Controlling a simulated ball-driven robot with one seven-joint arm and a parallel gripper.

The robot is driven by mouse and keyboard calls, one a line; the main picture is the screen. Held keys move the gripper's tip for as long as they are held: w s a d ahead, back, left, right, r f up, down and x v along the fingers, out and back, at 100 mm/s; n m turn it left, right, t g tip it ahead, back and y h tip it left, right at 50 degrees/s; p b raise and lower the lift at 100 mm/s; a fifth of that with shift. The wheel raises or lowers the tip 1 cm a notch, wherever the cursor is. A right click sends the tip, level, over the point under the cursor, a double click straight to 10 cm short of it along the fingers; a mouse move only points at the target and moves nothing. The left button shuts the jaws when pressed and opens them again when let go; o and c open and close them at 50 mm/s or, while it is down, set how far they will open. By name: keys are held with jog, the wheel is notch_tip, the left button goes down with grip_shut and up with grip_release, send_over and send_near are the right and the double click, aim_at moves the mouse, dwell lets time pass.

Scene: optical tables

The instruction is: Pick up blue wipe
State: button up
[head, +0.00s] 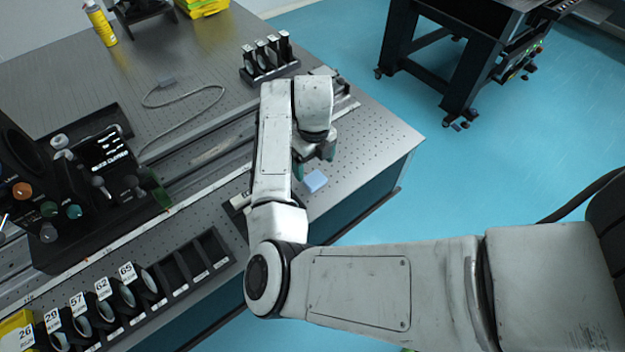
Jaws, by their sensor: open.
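The blue wipe (315,181) is a small light-blue square. It lies flat on the perforated optical table (372,150), near the table's right front edge. My gripper (312,168) is just above and behind the wipe in the head view, mostly hidden by my own wrist and forearm. Green finger parts show beside the arm, apart from each other. It is open, and the wipe lies clear on the table.
A rack of numbered optics (130,300) stands at the front left. A black instrument (75,190) stands at the left. A metal rail (200,160) crosses the table. A holder (268,60) stands behind my arm. A grey cable (185,105) lies on the table.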

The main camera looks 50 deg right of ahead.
aim_at(314, 178)
jog(key=shift+s+a+f+p, duration=0.1)
jog(key=shift+f+p, duration=0.25)
jog(key=shift+f, duration=1)
jog(key=shift+s+f+p, duration=0.1)
jog(key=shift+f+p, duration=0.25)
jog(key=shift+f, duration=1)
jog(key=c, duration=1.1)
jog(key=shift+r, duration=0.1)
jog(key=shift+w+r+b, duration=0.1)
jog(key=shift+r+b, duration=0.25)
jog(key=shift+r, duration=0.2)
jog(key=s+r+b, duration=0.1)
jog(key=s+r, duration=0.3)
jog(key=s+a+r, duration=0.1)
jog(key=s+r, duration=0.3)
jog(key=s, duration=0.1)
jog(key=s+a+r+b, duration=0.1)
jog(key=s+r, duration=0.2)
jog(key=s, duration=0.2)
jog(key=shift+a+r+b, duration=0.25)
jog(key=shift+r+b, duration=0.1)
jog(key=shift+r, duration=0.05)
